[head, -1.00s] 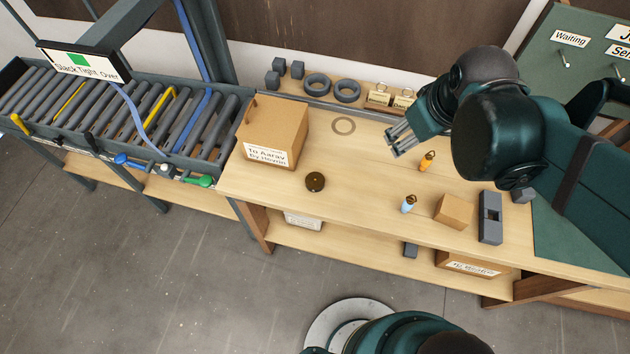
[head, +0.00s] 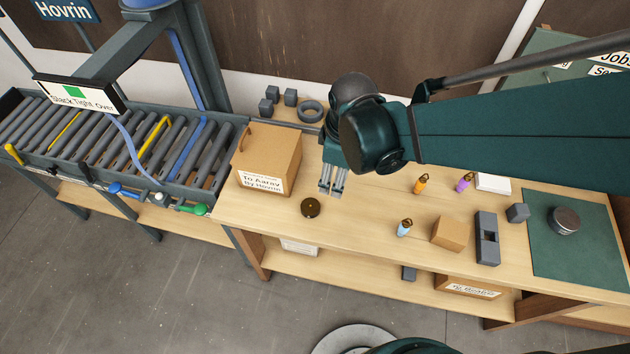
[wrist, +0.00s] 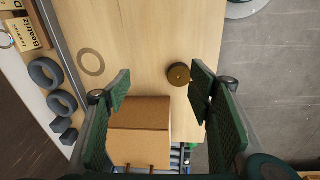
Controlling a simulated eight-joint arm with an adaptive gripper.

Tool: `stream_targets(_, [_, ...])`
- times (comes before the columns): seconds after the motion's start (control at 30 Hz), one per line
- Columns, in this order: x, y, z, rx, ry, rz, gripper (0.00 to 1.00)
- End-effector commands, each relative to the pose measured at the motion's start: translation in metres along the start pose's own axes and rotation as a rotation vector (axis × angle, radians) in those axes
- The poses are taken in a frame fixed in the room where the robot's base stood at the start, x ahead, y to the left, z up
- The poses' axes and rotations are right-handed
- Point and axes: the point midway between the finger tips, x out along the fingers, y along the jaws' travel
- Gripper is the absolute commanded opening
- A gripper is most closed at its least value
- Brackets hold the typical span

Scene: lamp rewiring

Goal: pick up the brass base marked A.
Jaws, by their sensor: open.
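A round dark brass disc (head: 310,207) lies flat on the bench, just right of and in front of the cardboard box. It also shows in the wrist view (wrist: 178,74), near the right fingertip. I cannot read any letter A on it. My gripper (head: 332,192) is open and empty, pointing down above the bench, behind and slightly right of the disc. In the wrist view my gripper's fingers (wrist: 160,85) are spread wide, with the disc beyond their tips and not between the pads.
The cardboard box (head: 268,162) stands close left of the disc, beside the roller conveyor (head: 130,135). Small bottles in blue (head: 404,228), orange (head: 420,185) and purple (head: 464,183) stand to the right. A round tin (head: 564,221) sits on the green mat (head: 560,265).

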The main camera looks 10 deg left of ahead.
Motion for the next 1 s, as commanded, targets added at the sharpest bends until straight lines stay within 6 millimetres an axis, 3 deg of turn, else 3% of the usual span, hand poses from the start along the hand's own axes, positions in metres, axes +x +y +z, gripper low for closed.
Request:
stream_targets(0.4, [0.052, -0.033, -0.052, -0.292, -0.045, -0.088, 0.53])
stream_targets(0.6, [0.062, -0.041, -0.061, -0.352, -0.054, -0.106, 0.53])
stream_targets(1.0, [0.063, -0.043, -0.061, -0.359, -0.055, -0.108, 0.53])
